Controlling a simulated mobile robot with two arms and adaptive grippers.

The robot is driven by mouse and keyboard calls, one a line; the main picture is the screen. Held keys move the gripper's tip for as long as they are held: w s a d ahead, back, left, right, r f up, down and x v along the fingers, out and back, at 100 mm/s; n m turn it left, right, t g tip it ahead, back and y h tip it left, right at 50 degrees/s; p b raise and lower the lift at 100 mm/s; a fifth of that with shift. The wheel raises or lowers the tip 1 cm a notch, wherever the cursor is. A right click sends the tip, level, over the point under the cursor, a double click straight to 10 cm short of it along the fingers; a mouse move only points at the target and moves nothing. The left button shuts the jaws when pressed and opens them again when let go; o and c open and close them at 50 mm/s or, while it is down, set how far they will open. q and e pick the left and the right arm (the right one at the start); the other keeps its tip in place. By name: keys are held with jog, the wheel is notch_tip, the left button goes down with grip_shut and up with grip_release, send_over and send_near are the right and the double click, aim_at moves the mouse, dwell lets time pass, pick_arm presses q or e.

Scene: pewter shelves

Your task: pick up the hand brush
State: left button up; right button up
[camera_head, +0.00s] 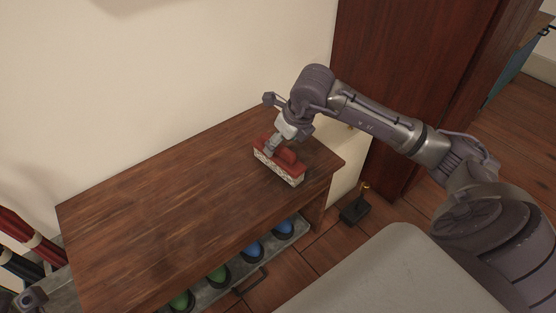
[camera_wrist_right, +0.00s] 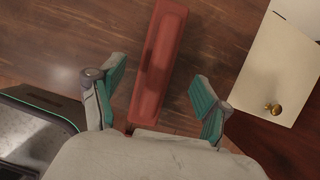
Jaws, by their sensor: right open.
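The hand brush (camera_head: 279,163) has a red wooden body and pale bristles. It rests on the dark wooden tabletop near the right end. In the wrist view its red back (camera_wrist_right: 158,65) runs lengthwise between the fingers. My right gripper (camera_head: 273,145) is just above the brush. The wrist view shows its two green-padded fingers (camera_wrist_right: 160,98) spread apart, one on each side of the brush, with gaps to it. Part of the brush is hidden by the gripper. My left gripper does not show clearly in any view.
The wooden top (camera_head: 160,215) is otherwise clear. A grey lower shelf (camera_head: 232,272) holds several rounded green and blue items. A pale wall stands behind, a dark red-brown cabinet (camera_head: 400,50) at the right. A small black object (camera_head: 355,210) is on the floor.

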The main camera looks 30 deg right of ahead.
aim_at(276, 151)
jog(key=shift+w+a+f, duration=0.1)
jog(key=shift+w+f, duration=0.05)
jog(key=shift+f, duration=0.35)
jog(key=b+x, duration=0.2)
jog(key=x, duration=0.2)
jog(key=shift+w+f+b, duration=0.1)
jog(key=shift+f+b, duration=0.15)
jog(key=shift+b, duration=0.05)
jog(key=shift+r, duration=0.1)
jog(key=shift+c, duration=0.7)
jog(key=c, duration=1.2)
jog(key=shift+r, duration=0.1)
